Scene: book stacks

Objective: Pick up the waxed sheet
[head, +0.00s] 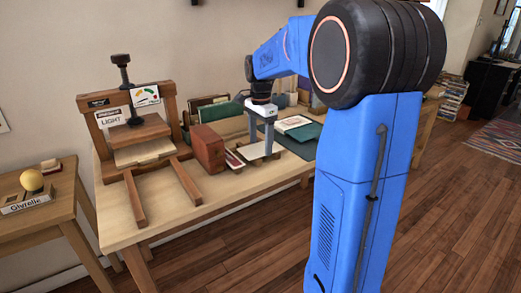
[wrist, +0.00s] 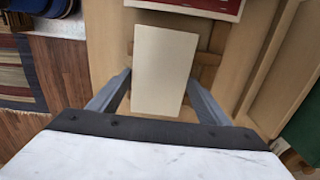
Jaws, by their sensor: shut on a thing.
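The waxed sheet (wrist: 165,65) is a cream, flat rectangle in the middle of the wrist view. It also shows in the head view as a pale patch (head: 256,151) below my gripper. My gripper (wrist: 160,80) has one finger at each long edge of the sheet and is shut on it. In the head view my gripper (head: 268,149) points down over the bench. A brown wooden rack (wrist: 207,72) shows under and beside the sheet. I cannot tell whether the sheet still touches it.
A wooden press (head: 137,132) stands on the bench (head: 160,213) at left. A red-brown box (head: 208,149) is close left of my gripper. Books and a green mat (head: 301,148) lie to the right. A side table (head: 38,219) holds a nameplate and a yellow ball.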

